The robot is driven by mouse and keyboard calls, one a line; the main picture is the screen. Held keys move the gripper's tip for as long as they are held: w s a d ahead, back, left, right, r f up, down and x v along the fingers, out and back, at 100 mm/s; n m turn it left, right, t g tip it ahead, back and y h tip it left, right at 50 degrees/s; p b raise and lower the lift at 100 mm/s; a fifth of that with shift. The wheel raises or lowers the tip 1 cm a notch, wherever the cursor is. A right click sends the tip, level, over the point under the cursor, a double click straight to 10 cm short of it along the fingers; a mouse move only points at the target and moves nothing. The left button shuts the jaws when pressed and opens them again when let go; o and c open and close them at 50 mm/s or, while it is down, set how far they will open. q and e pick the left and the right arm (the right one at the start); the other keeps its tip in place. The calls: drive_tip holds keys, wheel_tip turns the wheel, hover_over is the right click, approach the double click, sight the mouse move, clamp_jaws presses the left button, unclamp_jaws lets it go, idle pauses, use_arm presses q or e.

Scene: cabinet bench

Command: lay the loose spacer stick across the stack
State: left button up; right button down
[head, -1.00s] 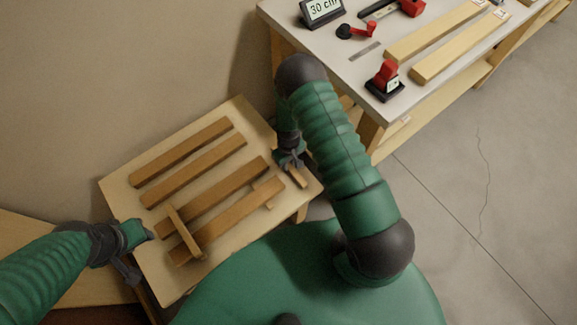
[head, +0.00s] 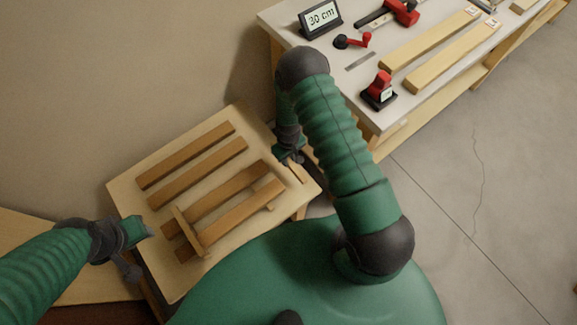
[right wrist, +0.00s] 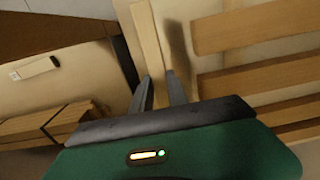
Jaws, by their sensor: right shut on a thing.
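The loose spacer stick (head: 297,173) is a short pale wooden strip near the right corner of the small wooden table (head: 228,122). My right gripper (head: 291,157) is shut on it. In the right wrist view the stick (right wrist: 148,45) runs forward between the two fingers (right wrist: 161,92), with a dark shadow beside it, apparently a little above the tabletop. The stack's lower boards (head: 232,217) lie left of this gripper, with one spacer (head: 188,231) across their left end and another (head: 268,194) near their right end. My left gripper (head: 138,250) is at the table's left edge; its jaw opening is unclear.
Two more brown boards (head: 192,170) lie at the back of the small table. A wall stands behind the small table.

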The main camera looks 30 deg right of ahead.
wheel_tip(320, 180, up, 4)
drive_tip(key=shift+f+p, duration=0.25)
drive_tip(key=shift+p, duration=0.8)
drive_tip(key=a+r, duration=0.3)
drive_tip(key=a, duration=0.5)
drive_tip(key=a+r, duration=0.4)
drive_tip(key=a, duration=0.3)
drive_tip(key=shift+n, duration=0.5)
wheel_tip(320, 180, down, 9)
drive_tip(key=b, duration=0.6)
drive_tip(key=shift+s+d+r, duration=0.1)
drive_tip(key=shift+f+b, duration=0.5)
drive_tip(key=shift+b, duration=0.05)
drive_tip(key=shift+d, duration=0.1)
